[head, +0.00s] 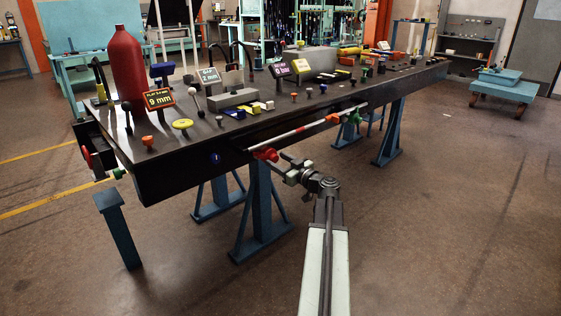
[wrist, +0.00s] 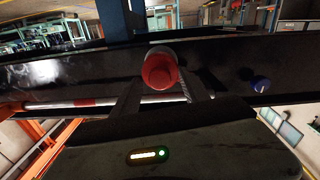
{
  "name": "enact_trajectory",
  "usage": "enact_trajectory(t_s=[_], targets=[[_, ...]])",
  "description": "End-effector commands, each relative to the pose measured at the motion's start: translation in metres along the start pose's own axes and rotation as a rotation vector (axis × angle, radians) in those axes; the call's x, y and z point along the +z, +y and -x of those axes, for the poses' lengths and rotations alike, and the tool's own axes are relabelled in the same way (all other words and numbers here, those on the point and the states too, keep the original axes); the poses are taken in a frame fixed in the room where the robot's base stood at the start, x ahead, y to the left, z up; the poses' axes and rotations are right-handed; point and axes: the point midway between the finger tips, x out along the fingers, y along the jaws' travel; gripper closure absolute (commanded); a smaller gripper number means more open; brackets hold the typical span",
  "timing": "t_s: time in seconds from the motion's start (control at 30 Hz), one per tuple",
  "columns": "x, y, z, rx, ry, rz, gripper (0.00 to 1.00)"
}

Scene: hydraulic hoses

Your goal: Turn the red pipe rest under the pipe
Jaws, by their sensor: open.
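The red pipe rest (head: 265,154) sits on the table's front face, under the left part of a thin light pipe (head: 305,129). In the wrist view the rest (wrist: 160,71) shows its round red end, with a grey body behind it. My gripper (head: 282,157) is open, just in front of the rest. In the wrist view its two dark fingers (wrist: 166,88) stand on either side of the red end, and I see no clear contact. The pipe (wrist: 50,104), with a red band, runs behind the fingers.
A blue knob (head: 215,158) is on the front face left of the rest. An orange piece (head: 332,118) and a green piece (head: 354,118) are along the pipe to the right. The dark table (head: 175,178) holds several knobs and signs. Floor in front is clear.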

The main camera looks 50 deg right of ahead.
Motion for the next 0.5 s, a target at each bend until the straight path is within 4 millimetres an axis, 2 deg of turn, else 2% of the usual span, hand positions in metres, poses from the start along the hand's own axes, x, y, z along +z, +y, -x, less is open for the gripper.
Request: enact_trajectory(t_s=[0.23,0.4,0.43,0.47,0.5], targets=[[0.000,0.000,-0.001,0.001,0.000,0.000,0.48],[0.000,0.000,-0.001,0.001,0.000,0.000,0.95],[0.000,0.000,-0.001,0.001,0.000,0.000,1.00],[0.000,0.000,-0.001,0.001,0.000,0.000,1.00],[0.002,0.012,-0.001,0.005,-0.001,0.000,1.00]])
